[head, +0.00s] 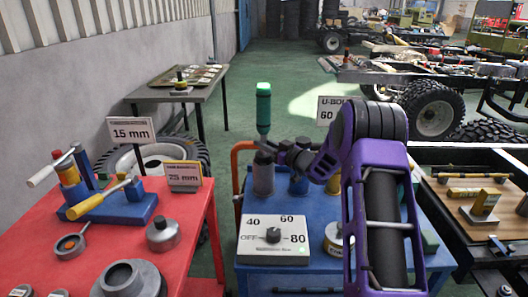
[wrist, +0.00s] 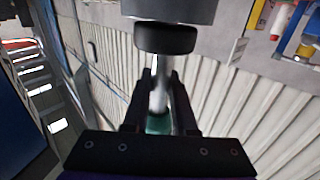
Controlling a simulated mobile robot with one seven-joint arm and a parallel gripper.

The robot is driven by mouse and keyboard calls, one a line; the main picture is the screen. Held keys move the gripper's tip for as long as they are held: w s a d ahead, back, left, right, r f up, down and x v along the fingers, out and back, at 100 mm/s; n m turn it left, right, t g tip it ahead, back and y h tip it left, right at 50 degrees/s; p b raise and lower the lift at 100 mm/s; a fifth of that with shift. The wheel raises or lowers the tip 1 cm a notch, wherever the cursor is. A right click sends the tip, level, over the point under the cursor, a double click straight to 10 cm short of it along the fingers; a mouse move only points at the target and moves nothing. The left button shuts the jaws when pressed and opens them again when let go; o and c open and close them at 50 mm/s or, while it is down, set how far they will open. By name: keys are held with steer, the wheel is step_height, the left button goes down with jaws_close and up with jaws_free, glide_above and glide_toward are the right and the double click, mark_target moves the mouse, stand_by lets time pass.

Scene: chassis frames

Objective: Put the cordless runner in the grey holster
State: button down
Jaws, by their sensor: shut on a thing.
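The cordless runner (head: 263,105) is upright, with a green body and a bright green top. My gripper (head: 266,150) is shut on its lower part, at the back left of the blue cart. In the wrist view the fingers (wrist: 160,100) close around its pale shaft (wrist: 159,92), with a green part (wrist: 158,124) near the palm. The grey holster (head: 263,180) is a grey cylinder on the cart directly below the runner in the head view. A black collar (wrist: 166,38) and a grey cylinder (wrist: 170,10) line up with the shaft. Whether the tip is inside the holster I cannot tell.
Other holders, one yellowish (head: 298,186), stand right of the grey holster, partly behind my arm. A dial box (head: 273,240) sits in front on the blue cart (head: 312,283). A red table (head: 190,225) with tools stands at left. An orange rail (head: 236,170) edges the cart.

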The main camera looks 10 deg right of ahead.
steer(key=shift+f, duration=1.05)
steer(key=shift+f, duration=0.2)
steer(key=c, duration=1.1)
jaws_free()
steer(key=shift+f, duration=0.2)
steer(key=shift+c, duration=0.2)
steer(key=o, duration=0.4)
steer(key=shift+r, duration=0.1)
steer(key=shift+r, duration=0.15)
steer(key=v, duration=1.2)
steer(key=shift+s, duration=0.1)
